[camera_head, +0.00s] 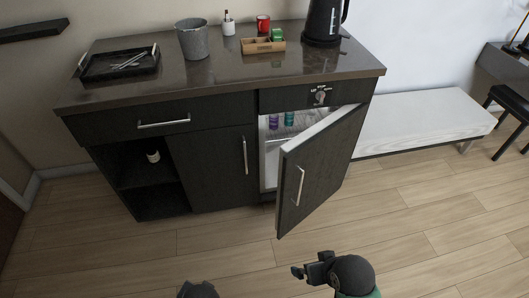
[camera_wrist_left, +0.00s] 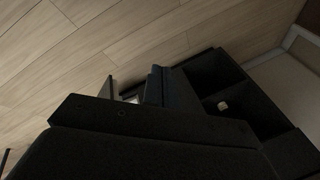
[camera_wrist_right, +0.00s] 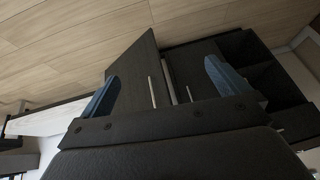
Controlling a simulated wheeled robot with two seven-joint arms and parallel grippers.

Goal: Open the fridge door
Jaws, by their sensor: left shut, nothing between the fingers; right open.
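The fridge door (camera_head: 322,165) is a dark wood-grain panel at the right of the vanity, swung partly open with its free edge toward me. Its vertical metal handle (camera_head: 299,186) is on the outer face. The pale fridge interior (camera_head: 272,150) shows behind it, with purple and green bottles. My right gripper (camera_head: 312,270) is open and empty, in front of the door and apart from it. In the right wrist view the door (camera_wrist_right: 130,68) shows between its blue fingers. My left gripper (camera_wrist_left: 156,85) is shut and empty; only a dark part shows at the head view's bottom edge.
The vanity top (camera_head: 225,70) holds a tray (camera_head: 120,65), bucket (camera_head: 192,40), wooden box (camera_head: 263,46), red mug (camera_head: 263,24) and kettle (camera_head: 323,22). A closed cabinet door (camera_head: 213,168) is left of the fridge. A pale bench (camera_head: 420,122) stands right. The floor ahead is clear.

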